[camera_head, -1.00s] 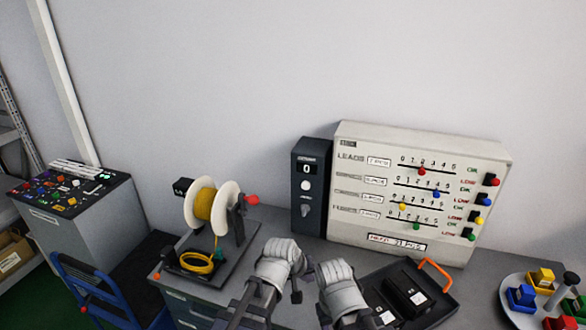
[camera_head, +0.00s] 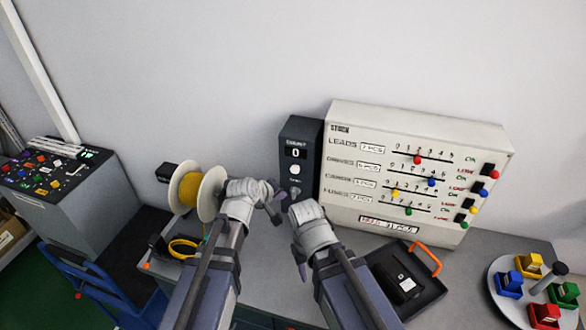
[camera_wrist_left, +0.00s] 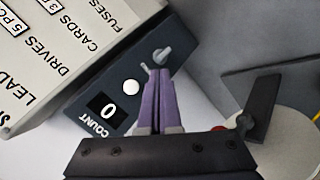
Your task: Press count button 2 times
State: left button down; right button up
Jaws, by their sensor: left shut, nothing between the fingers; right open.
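The dark count box (camera_head: 301,134) stands against the wall, left of the white board. Its display (camera_head: 296,153) reads 0, and it also shows as 0 in the left wrist view (camera_wrist_left: 107,109). A round white button (camera_head: 295,169) sits below the display; it shows in the left wrist view (camera_wrist_left: 131,87) left of my fingers. My left gripper (camera_head: 279,194) is shut and empty, just in front of the box's lower part and apart from the button in the picture. Its purple fingers (camera_wrist_left: 159,100) point toward the grey knob (camera_wrist_left: 161,56). My right gripper (camera_head: 297,243) is open and lower, in front of the box.
A white board (camera_head: 413,175) with coloured sliders stands right of the box. A yellow wire spool (camera_head: 190,189) is close left of my left gripper. A black tray (camera_head: 382,273) lies front right, and a round plate (camera_head: 505,312) with coloured blocks is farther right.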

pick_arm(q)
jog(key=shift+w, duration=0.15)
send_near(294, 173)
jog(key=shift+w+d+f, duration=0.3)
jog(key=shift+w+f, duration=0.1)
jog(key=shift+f, duration=0.4)
jog(key=shift+w+d+f, duration=0.3)
jog(key=shift+w+f, duration=0.1)
jog(key=shift+f, duration=0.4)
jog(key=shift+w+d+f, duration=0.3)
jog(key=shift+w+f, duration=0.05)
jog(key=shift+f, duration=0.45)
jog(key=shift+w+d, duration=0.15)
jog(key=shift+w, duration=0.2)
jog(key=shift+w+d, duration=0.15)
jog(key=shift+w, duration=0.35)
dwell(1.0)
jog(key=shift+s, duration=0.1)
jog(key=shift+s+a, duration=0.3)
jog(key=shift+s, duration=0.5)
